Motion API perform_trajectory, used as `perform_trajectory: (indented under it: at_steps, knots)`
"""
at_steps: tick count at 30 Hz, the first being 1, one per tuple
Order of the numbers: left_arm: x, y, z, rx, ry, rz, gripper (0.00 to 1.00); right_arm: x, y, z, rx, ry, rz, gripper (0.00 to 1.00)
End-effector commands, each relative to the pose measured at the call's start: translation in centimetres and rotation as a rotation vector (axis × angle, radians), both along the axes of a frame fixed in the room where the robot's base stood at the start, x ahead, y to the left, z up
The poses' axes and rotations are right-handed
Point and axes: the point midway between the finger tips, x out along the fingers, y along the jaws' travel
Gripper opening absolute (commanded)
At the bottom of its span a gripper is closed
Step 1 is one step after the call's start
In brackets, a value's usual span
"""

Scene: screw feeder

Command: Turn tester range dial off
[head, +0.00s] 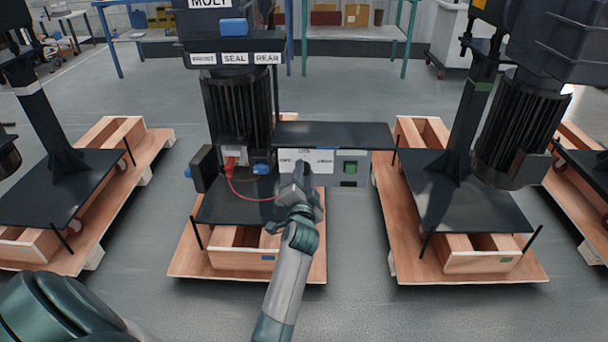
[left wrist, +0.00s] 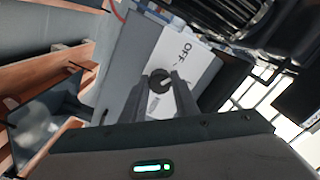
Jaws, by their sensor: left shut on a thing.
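I cannot tell exactly which label the mark meets. My left gripper (head: 300,172) is at the panel and hides the dial in the head view. In the left wrist view the two fingers of my left gripper (left wrist: 160,88) are shut on the dial, one on each side. My right gripper is not in view.
A red plug (head: 230,163) with a thin red lead (head: 256,199) runs toward the tester. Wooden pallets (head: 300,273) carry motor units on black plates (head: 461,197). Grey floor (head: 355,250) lies open between pallets.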

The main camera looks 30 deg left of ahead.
Motion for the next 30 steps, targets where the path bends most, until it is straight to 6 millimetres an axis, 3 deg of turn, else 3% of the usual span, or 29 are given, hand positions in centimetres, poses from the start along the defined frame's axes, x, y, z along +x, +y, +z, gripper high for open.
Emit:
perform_trajectory:
  at_steps: [9,24,25,27,30]
  knots:
    - [-0.04,0.07,-0.17,-0.133,-0.077,0.002,0.05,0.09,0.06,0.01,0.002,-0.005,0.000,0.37]
    - [-0.05,0.04,-0.19,-0.156,-0.091,0.002,0.05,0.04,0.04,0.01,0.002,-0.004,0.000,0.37]
    - [-0.05,0.04,-0.20,-0.156,-0.091,0.002,0.29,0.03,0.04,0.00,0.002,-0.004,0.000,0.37]
    - [-0.04,0.03,-0.18,-0.156,-0.092,0.001,0.46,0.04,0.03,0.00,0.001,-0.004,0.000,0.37]
    - [-0.02,0.02,-0.15,-0.155,-0.091,0.001,0.46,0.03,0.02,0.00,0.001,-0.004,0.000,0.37]
